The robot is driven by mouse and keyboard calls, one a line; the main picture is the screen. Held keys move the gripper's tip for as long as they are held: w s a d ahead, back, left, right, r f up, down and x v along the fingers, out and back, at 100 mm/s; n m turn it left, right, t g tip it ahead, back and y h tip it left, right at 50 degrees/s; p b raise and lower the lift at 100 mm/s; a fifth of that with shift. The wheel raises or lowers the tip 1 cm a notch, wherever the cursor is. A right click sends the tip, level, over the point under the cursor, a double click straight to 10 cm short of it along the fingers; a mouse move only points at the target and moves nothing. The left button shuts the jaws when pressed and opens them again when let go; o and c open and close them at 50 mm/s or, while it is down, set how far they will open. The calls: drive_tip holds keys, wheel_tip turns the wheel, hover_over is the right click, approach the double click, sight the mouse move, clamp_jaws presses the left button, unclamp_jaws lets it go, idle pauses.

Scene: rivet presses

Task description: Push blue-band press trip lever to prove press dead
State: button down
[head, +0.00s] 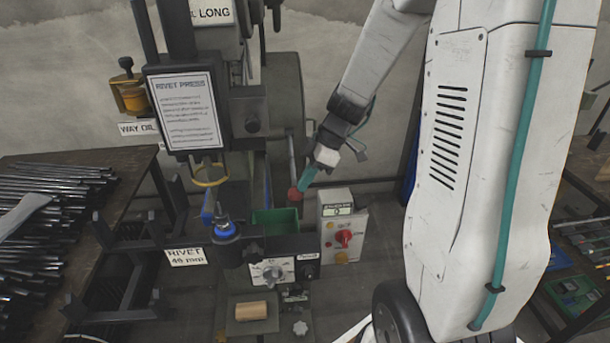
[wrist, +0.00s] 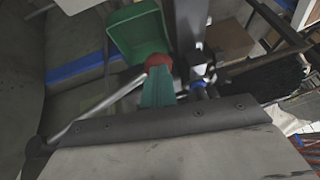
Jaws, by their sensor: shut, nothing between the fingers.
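The rivet press (head: 180,100) stands left of centre in the head view, with a blue band (head: 222,230) low on its front post. The trip lever's red ball knob (head: 295,194) is beside the green bin, right of the press. In the wrist view the red knob (wrist: 159,60) sits at the end of a bare metal rod (wrist: 100,106). My gripper (head: 305,183) has teal fingers, shut and empty, with the tips at the knob. The fingers also show in the wrist view (wrist: 158,86), touching or nearly touching the knob; I cannot tell which.
A green bin (head: 276,222) is close by the knob. A control box (head: 329,229) with a red rotary switch (head: 343,238) stands just right of it. A dial panel (head: 271,272) and a tan cylinder (head: 251,310) are below. A bench (head: 60,285) with dark rods is left.

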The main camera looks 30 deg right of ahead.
drive_tip(key=shift+s+a+f, duration=0.15)
drive_tip(key=shift+s+f, duration=0.15)
drive_tip(key=shift+f, duration=0.05)
drive_tip(key=s+v, duration=0.1)
drive_tip(key=v, duration=1.3)
drive_tip(key=shift+a+r, duration=0.3)
drive_tip(key=shift+r, duration=0.05)
drive_tip(key=s+a+m+h, duration=0.2)
drive_tip(key=s+a+m, duration=0.4)
drive_tip(key=s, duration=0.3)
drive_tip(key=s+a+r+m+h, duration=0.1)
drive_tip(key=s+a+m+h, duration=0.2)
drive_tip(key=s+a+m, duration=0.3)
drive_tip(key=s, duration=0.3)
drive_tip(key=shift+a+r+h, duration=0.3)
drive_tip(key=shift+a, duration=0.05)
